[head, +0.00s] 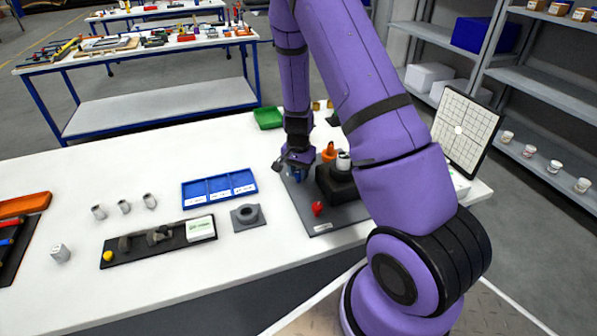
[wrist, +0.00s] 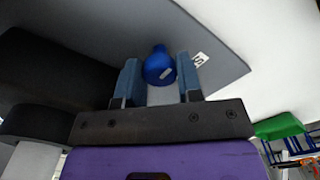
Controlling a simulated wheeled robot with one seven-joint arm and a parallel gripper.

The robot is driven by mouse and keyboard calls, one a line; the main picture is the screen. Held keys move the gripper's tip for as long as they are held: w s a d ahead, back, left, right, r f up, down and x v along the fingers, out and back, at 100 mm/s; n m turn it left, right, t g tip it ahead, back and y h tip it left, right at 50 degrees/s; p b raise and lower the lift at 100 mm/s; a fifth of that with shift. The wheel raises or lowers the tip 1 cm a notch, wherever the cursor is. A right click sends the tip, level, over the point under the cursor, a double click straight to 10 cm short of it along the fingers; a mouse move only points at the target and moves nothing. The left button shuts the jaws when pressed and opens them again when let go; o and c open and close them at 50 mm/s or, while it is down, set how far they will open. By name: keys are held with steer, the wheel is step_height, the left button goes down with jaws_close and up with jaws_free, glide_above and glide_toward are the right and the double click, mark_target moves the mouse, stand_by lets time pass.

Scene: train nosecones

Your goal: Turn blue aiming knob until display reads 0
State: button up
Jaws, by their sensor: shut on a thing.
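The blue knob (wrist: 159,64) stands on a grey plate (wrist: 215,45) in the wrist view, with a small pale mark on its side. My gripper (wrist: 157,76) has its two blue-grey fingers on either side of the knob, closed on it. In the head view my gripper (head: 293,161) is at the left part of the grey plate (head: 343,217), and only a little of the blue knob (head: 296,175) shows beneath it. No display reading can be made out. A white board with a grid (head: 467,132) stands tilted behind my arm at the right.
A black block with an orange part (head: 329,152) stands right of my gripper. A red knob (head: 317,208) is at the plate's front. My arm hides the table's right part.

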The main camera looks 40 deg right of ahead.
mark_target(298, 172)
stand_by(0.3)
steer(key=o, duration=0.9)
step_height(298, 172, up, 11)
steer(key=shift+f, duration=0.1)
stand_by(0.4)
